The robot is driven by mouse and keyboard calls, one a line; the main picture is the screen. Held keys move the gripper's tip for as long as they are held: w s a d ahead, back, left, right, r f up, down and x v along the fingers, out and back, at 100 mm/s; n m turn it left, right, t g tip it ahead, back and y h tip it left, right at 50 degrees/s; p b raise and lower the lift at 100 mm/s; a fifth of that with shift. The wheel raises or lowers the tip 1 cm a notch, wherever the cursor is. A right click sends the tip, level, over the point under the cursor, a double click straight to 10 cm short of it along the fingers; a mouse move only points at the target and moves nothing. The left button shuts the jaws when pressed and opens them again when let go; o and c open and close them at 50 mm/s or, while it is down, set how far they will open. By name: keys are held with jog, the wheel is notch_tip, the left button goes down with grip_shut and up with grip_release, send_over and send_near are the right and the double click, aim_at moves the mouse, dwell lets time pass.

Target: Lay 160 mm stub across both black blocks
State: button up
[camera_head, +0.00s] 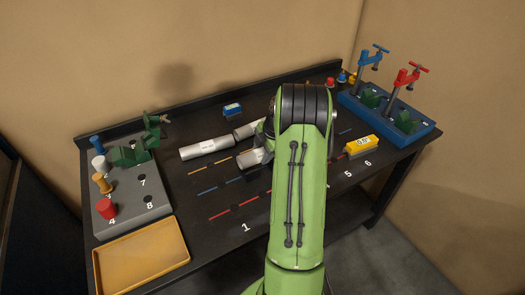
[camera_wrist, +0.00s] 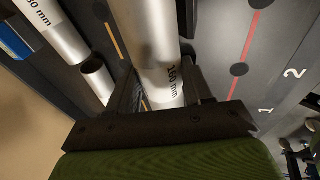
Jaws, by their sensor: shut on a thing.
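The 160 mm stub (camera_wrist: 160,45) is a pale grey tube with "160 mm" printed on it. In the wrist view it lies between the two dark fingers of my gripper (camera_wrist: 157,82), which is shut on it. In the head view only an end of the stub (camera_head: 251,158) shows, left of my arm, low over the table. My arm hides the gripper and the rest of the stub there. I cannot clearly pick out the two black blocks against the dark table, nor tell whether the stub touches them.
A longer white tube (camera_head: 205,148) lies to the left with a grey tube beside it. A blue labelled block (camera_head: 232,109) is behind. A grey peg board (camera_head: 130,208) and yellow tray (camera_head: 140,255) stand left. A yellow block (camera_head: 360,145) and blue clamp base (camera_head: 388,118) stand right.

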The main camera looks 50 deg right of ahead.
jog(key=shift+f, duration=0.2)
jog(key=shift+f+b, duration=0.65)
jog(key=shift+b, duration=0.15)
jog(key=o, duration=1.4)
jog(key=shift+r, duration=0.1)
jog(key=p+v, duration=0.2)
jog(key=v, duration=1.3)
jog(key=shift+s+r+p, duration=0.1)
jog(key=shift+r+p, duration=0.2)
jog(key=shift+p, duration=0.05)
